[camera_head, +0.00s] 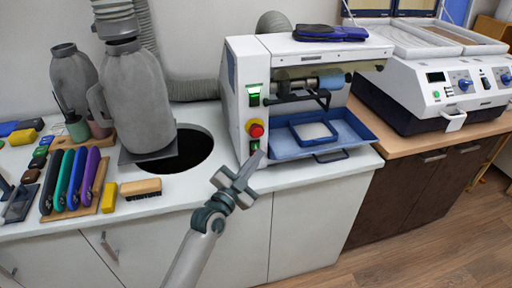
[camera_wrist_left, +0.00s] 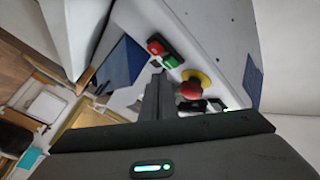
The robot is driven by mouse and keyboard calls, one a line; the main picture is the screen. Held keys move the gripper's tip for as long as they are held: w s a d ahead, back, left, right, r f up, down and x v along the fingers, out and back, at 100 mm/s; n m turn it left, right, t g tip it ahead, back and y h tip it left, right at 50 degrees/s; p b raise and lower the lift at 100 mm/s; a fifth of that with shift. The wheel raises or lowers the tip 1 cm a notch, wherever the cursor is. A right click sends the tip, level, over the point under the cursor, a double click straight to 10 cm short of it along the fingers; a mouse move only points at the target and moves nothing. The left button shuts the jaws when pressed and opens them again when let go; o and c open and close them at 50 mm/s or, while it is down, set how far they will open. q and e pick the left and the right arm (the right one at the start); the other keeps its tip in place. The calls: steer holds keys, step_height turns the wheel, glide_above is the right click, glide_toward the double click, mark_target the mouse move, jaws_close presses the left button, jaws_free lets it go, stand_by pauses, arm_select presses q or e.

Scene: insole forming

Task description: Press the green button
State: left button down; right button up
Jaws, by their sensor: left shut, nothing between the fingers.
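The white forming machine (camera_head: 240,90) carries a control panel on its narrow front face. A green button (camera_wrist_left: 171,62) sits beside a red button (camera_wrist_left: 155,47) on a small dark switch box in the left wrist view. In the head view the green button (camera_head: 254,146) shows just below the emergency stop, partly behind my fingertips. The red emergency stop on a yellow base (camera_head: 256,129) also shows in the left wrist view (camera_wrist_left: 191,89). My left gripper (camera_head: 258,156) is shut and empty, its tips close to the green button; contact cannot be told. My right gripper is out of view.
Another green switch (camera_head: 254,95) is higher on the panel. A blue tray (camera_head: 350,130) juts from the machine to the right. A brush (camera_head: 141,188), several coloured tools and a grey vessel (camera_head: 139,95) stand on the counter to the left. The space before the counter is free.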

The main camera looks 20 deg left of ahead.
arm_select(q)
steer(key=shift+w, duration=0.15)
stand_by(0.3)
steer(key=shift+w+a, duration=0.2)
steer(key=shift+a, duration=0.05)
